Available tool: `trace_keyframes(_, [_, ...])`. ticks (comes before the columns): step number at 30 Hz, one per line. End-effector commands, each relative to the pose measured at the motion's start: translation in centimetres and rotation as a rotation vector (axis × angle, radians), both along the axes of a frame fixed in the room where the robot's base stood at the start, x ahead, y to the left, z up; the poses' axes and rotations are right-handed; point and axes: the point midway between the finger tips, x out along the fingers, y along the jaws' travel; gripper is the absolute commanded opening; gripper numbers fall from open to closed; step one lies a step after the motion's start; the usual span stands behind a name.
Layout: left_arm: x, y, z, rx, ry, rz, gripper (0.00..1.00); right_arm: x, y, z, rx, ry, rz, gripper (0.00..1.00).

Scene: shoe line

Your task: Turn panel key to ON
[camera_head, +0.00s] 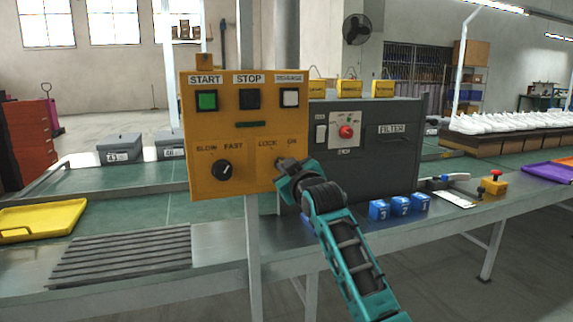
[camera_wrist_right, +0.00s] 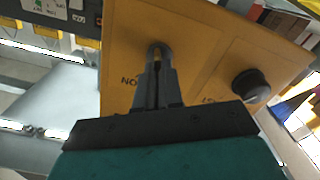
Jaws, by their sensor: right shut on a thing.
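The yellow control panel (camera_head: 225,120) stands upright, with a green START button, a dark STOP button and a white button along its top. Its lower part has a black SLOW/FAST knob (camera_head: 222,170) and a key switch labelled LOCK and ON. My right gripper (camera_head: 284,165) is at the key switch and hides most of it in the head view. In the right wrist view the gripper (camera_wrist_right: 157,75) is shut on the panel key (camera_wrist_right: 158,47), beside the ON label. The key's exact angle is hard to tell. My left gripper is not in view.
A grey machine box (camera_head: 400,135) with a red knob and a FILTER label stands right of the panel. Several blue blocks (camera_head: 400,206) sit on the bench in front of it. A yellow tray (camera_head: 42,220) lies at the left.

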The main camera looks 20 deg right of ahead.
Motion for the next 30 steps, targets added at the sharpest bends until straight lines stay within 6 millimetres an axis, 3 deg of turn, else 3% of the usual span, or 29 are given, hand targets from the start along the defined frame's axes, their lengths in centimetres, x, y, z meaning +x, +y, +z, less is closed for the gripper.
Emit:
trace_keyframes(1, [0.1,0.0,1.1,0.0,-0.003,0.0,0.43,0.0,0.0,0.3,0.037,0.006,0.001,0.0])
trace_keyframes(5, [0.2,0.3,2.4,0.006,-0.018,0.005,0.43,0.0,0.0,0.5,0.146,0.009,0.0,0.0])
trace_keyframes(21, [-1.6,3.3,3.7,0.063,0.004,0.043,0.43,0.0,-0.3,0.4,0.658,0.026,-0.001,0.0])
trace_keyframes(30, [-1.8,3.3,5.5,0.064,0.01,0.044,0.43,0.0,-0.3,0.2,0.905,0.035,-0.001,0.0])
